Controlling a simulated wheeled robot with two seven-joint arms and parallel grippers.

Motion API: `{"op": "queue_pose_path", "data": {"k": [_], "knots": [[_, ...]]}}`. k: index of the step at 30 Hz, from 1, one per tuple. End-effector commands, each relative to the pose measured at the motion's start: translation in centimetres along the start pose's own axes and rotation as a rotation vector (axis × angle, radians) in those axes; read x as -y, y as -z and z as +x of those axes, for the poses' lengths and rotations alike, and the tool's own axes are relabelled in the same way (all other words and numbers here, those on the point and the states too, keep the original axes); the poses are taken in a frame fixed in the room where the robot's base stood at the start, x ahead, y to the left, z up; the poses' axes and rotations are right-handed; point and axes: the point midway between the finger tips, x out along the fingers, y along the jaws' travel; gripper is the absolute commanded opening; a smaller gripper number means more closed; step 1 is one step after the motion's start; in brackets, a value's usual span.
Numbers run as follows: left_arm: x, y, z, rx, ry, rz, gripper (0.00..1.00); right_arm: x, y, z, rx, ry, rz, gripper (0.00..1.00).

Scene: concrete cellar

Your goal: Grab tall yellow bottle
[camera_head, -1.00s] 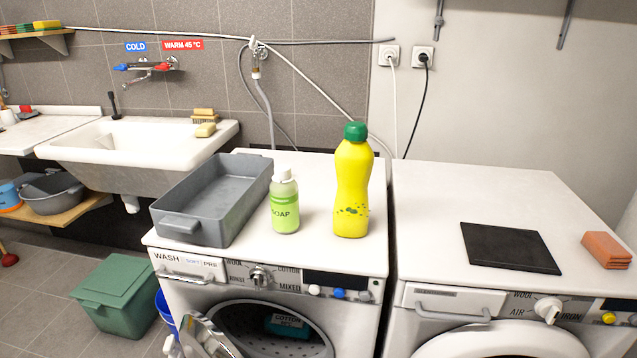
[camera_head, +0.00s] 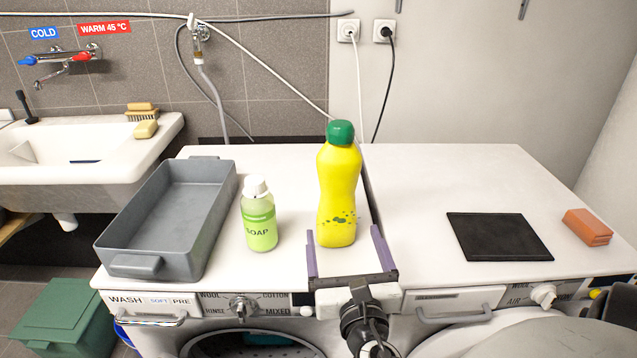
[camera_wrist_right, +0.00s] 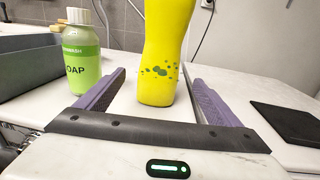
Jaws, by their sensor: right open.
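The tall yellow bottle (camera_head: 338,193) with a green cap stands upright on top of the left washing machine, near its right edge. My right gripper (camera_head: 344,243) is open in front of the bottle, its two purple fingers pointing toward it. In the right wrist view the bottle (camera_wrist_right: 164,50) rises between the finger lines, with its base near the fingertips, and its cap is out of frame. The fingers do not press on it. My left gripper is not in view.
A green soap bottle (camera_head: 259,220) stands just left of the yellow bottle, beside a grey tray (camera_head: 118,262). A black mat (camera_head: 498,236) and an orange block (camera_head: 587,227) lie on the right machine. A sink (camera_head: 120,160) is at the left.

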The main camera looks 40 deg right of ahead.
Motion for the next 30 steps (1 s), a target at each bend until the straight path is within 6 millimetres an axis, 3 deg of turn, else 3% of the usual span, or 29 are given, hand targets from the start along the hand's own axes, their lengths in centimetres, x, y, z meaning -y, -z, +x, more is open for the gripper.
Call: {"op": "queue_pose_path", "data": {"k": [6, 10, 21, 30], "knots": [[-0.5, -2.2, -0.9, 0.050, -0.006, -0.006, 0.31, 0.0, -0.2, 3.4, 0.003, 0.001, 0.000, 0.87], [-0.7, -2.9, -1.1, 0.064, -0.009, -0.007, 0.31, -0.1, -0.1, 4.3, 0.001, -0.001, 0.001, 0.87], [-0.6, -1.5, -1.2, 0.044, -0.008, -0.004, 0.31, -0.5, -0.3, 9.0, 0.001, 0.001, 0.002, 0.87], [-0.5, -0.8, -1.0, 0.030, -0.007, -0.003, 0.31, -0.5, -0.2, 9.4, -0.001, 0.000, 0.003, 0.87]]}}
